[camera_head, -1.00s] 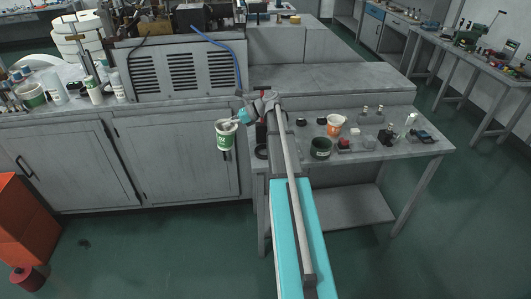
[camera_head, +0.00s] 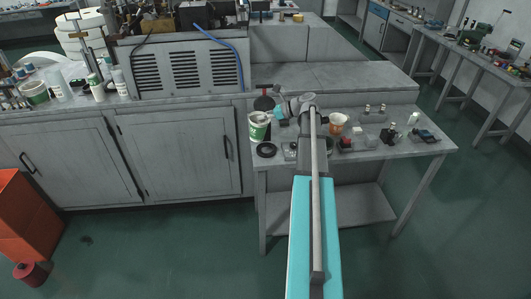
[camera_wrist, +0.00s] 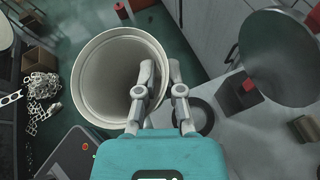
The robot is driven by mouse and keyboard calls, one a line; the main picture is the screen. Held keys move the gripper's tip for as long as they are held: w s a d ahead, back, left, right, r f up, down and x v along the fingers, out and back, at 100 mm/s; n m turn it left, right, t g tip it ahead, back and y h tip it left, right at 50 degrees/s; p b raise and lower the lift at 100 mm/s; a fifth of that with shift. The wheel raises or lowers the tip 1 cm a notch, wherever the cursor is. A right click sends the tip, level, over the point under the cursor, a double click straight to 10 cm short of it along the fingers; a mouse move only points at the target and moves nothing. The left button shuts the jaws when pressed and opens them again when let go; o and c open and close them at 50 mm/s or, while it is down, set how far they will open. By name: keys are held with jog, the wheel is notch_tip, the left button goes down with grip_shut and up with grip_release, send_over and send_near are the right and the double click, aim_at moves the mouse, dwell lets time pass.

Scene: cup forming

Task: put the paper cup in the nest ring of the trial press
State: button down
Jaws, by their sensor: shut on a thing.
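The paper cup (camera_head: 259,127), white with a green band, is upright and held above the left end of the small table. In the wrist view I look down into the open mouth of the empty cup (camera_wrist: 108,78). My gripper (camera_head: 270,114) is shut on its rim wall, with one finger inside and one outside, as the wrist view (camera_wrist: 160,72) shows. A dark ring (camera_head: 266,150), which looks like the nest ring, lies below the cup; it also shows right of the fingers (camera_wrist: 208,118). A dark round part (camera_head: 264,103), perhaps of the press, is behind the cup.
A large grey disc (camera_wrist: 275,58) is at the upper right of the wrist view. An orange-and-white cup (camera_head: 338,122) and several small items stand on the table to the right. The cabinet bench (camera_head: 180,155) is at left.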

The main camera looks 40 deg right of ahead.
jog(key=s+d+m+t+h, duration=0.2)
jog(key=s+d+m+h, duration=0.2)
jog(key=s+d, duration=0.4)
jog(key=d, duration=0.4)
jog(key=shift+s+d+t, duration=0.2)
jog(key=shift+s+t, duration=0.1)
jog(key=shift+s, duration=0.05)
jog(key=shift+r, duration=0.1)
jog(key=shift+s+a, duration=0.1)
